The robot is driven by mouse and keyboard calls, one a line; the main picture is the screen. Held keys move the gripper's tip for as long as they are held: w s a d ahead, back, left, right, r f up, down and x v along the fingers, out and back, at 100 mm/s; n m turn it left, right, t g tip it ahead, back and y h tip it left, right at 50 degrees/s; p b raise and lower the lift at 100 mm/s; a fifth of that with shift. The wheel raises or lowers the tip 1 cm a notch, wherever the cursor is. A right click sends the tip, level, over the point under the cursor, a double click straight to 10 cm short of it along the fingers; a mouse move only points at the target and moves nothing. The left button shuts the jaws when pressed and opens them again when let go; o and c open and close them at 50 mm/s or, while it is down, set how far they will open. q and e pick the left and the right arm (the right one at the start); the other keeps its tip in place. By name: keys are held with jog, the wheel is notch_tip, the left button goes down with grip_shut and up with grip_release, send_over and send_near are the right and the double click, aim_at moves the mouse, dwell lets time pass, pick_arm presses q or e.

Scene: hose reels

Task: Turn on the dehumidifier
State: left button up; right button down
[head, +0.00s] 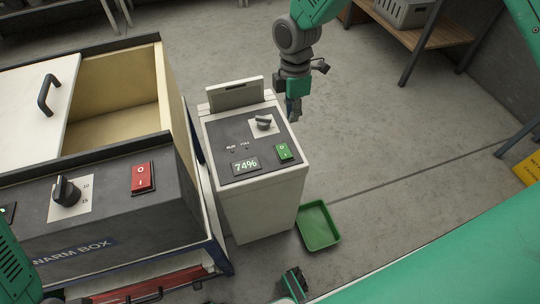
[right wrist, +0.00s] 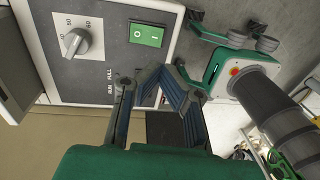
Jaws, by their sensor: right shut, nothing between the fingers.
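The dehumidifier (head: 262,205) is a pale box with a dark sloped top panel. My right gripper (head: 293,112) is shut and empty by the panel's far right corner. In the right wrist view its fingertips (right wrist: 148,78) overlap the panel below the switch (right wrist: 147,34), partly hiding the display. The dial (right wrist: 78,42) is clear there. I cannot tell which side of the switch is pressed. A dark-and-green part at the head view's bottom edge may be my left gripper.
A warm box (head: 110,220) with a red switch (head: 142,178) and a black knob (head: 66,190) stands close on the left. A green tray (head: 318,226) lies on the floor at the dehumidifier's front right. A wooden bench (head: 425,32) stands far right. Floor to the right is mostly clear.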

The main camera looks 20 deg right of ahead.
jog(key=b, duration=0.2)
send_over(285, 157)
jog(key=w+d, duration=0.1)
jog(key=f, duration=0.8)
jog(key=shift+d+f, duration=0.2)
jog(key=shift+f, duration=0.2)
jog(key=f, duration=0.2)
jog(key=f+b, duration=0.1)
jog(key=shift+s+a+f, duration=0.25)
jog(key=shift+a+f, duration=0.05)
jog(key=shift+a, duration=0.1)
jog(key=shift+a+f, duration=0.4)
jog(key=shift+d+f, duration=0.15)
jog(key=shift+d, duration=0.4)
jog(key=shift+s+d+f, duration=0.1)
jog(key=shift+f, duration=0.05)
jog(key=shift+a, duration=0.35)
jog(key=shift+a+r, duration=0.2)
jog(key=shift+r, duration=0.2)
jog(key=shift+d+r+p, duration=0.15)
jog(key=shift+r+p, duration=0.3)
jog(key=shift+p, duration=0.2)
jog(key=shift+d, duration=0.3)
pick_arm(q)
jog(key=shift+f, duration=0.65)
